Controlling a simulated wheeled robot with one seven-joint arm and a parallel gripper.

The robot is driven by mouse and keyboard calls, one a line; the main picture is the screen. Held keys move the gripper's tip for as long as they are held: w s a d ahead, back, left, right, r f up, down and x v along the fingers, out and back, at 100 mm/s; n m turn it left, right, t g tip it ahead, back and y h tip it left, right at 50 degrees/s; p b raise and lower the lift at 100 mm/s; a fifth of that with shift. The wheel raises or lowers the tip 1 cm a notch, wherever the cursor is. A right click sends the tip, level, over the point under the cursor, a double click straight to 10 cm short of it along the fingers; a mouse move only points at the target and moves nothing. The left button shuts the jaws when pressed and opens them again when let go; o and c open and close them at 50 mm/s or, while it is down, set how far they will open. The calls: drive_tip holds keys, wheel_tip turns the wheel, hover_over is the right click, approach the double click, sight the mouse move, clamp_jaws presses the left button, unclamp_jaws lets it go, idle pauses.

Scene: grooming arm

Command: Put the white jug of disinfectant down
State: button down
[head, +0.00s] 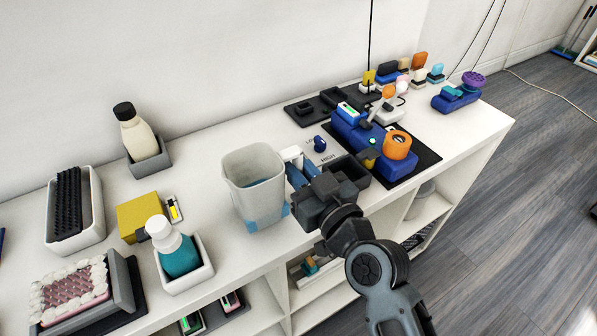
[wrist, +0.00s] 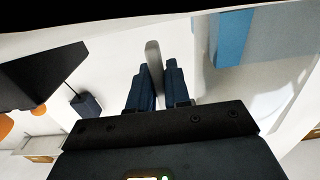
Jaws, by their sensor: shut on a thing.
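In the wrist view, the fingers (wrist: 154,80) close on both sides of the pale handle bar (wrist: 153,58). The jug's body, with a blue band (wrist: 233,40), shows to the right there.
The white counter (head: 215,141) has free room behind the jug. A teal bottle in a white tray (head: 187,278) and a yellow box (head: 139,217) stand to the left. A dark tray (head: 353,170), a blue device (head: 353,128) and an orange ring (head: 397,145) are to the right.

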drive_tip(key=shift+f, duration=0.3)
drive_tip(key=c, duration=1.1)
unclamp_jaws()
drive_tip(key=shift+r, duration=0.25)
drive_tip(key=b+v, duration=0.2)
drive_tip(key=v, duration=1)
drive_tip(key=shift+f, duration=0.15)
